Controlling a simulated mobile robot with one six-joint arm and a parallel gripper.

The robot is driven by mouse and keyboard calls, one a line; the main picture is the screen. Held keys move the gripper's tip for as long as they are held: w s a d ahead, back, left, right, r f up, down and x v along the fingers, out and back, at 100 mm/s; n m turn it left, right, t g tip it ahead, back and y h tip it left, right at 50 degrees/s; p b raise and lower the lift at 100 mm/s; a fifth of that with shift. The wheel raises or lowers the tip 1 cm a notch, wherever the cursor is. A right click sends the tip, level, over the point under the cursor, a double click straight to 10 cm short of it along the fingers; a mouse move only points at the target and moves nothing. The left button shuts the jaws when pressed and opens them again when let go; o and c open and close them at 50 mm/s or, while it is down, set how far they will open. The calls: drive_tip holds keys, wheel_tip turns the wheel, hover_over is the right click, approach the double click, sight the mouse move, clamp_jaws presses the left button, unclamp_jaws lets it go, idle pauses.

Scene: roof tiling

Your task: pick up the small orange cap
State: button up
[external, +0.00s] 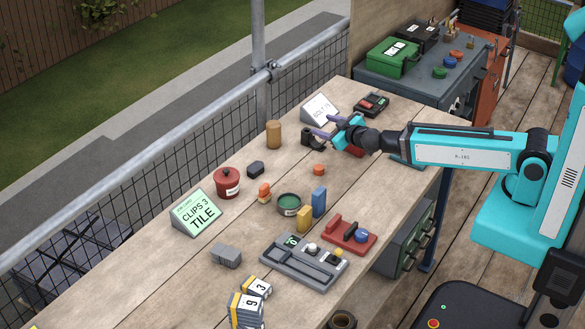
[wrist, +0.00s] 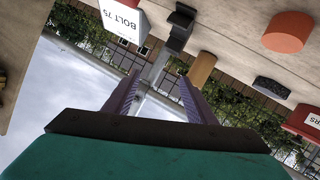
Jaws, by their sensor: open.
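The small orange cap (external: 319,169) is a short round disc lying on the wooden bench, below my gripper in the external view. In the wrist view, an orange round piece (wrist: 286,32) that looks like this cap shows at the upper right, well off to the side of the fingers. My gripper (external: 327,126) is open and empty, held near the bolt sign with its purple fingers pointing left. In the wrist view the two fingers (wrist: 160,78) stand apart with nothing between them. My gripper does not touch the cap.
A black holder (external: 308,139) stands close to the fingers. The white bolt sign (external: 319,108), a tan cylinder (external: 273,134), a dark block (external: 255,169) and a red pot (external: 227,182) stand around. A green round tin (external: 289,204) is nearer. Bare bench surrounds the cap.

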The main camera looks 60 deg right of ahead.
sight(319, 170)
drive_tip(key=s+a+f+m, duration=0.1)
drive_tip(key=a, duration=0.1)
drive_tip(key=s+a+f+m+p, duration=0.1)
drive_tip(key=s+a+f, duration=0.1)
drive_tip(key=a, duration=0.1)
drive_tip(key=s+a+f+m+g, duration=0.1)
drive_tip(key=s+a, duration=0.1)
drive_tip(key=a, duration=0.1)
drive_tip(key=shift+s+f+m+h+p, duration=0.1)
drive_tip(key=shift+f+m+h+p, duration=0.1)
drive_tip(key=shift+m+h+p, duration=0.15)
drive_tip(key=s+a, duration=0.1)
drive_tip(key=s+a+f+m, duration=0.1)
drive_tip(key=s+a, duration=0.1)
drive_tip(key=s+a+f+m+g+h+p, duration=0.1)
drive_tip(key=s+a, duration=0.1)
drive_tip(key=shift+s+a+f, duration=0.2)
drive_tip(key=shift+s+a+f+m, duration=0.15)
drive_tip(key=shift+s+a+m, duration=0.15)
drive_tip(key=shift+s+m, duration=0.1)
drive_tip(key=shift+w+f, duration=0.1)
drive_tip(key=shift+w+d+f+b, duration=0.3)
drive_tip(key=shift+w+b, duration=0.1)
drive_tip(key=shift+b, duration=0.55)
drive_tip(key=shift+w+d+f+b, duration=0.15)
drive_tip(key=shift+w+d+b, duration=0.15)
drive_tip(key=shift+w+b, duration=0.3)
drive_tip(key=shift+s, duration=0.1)
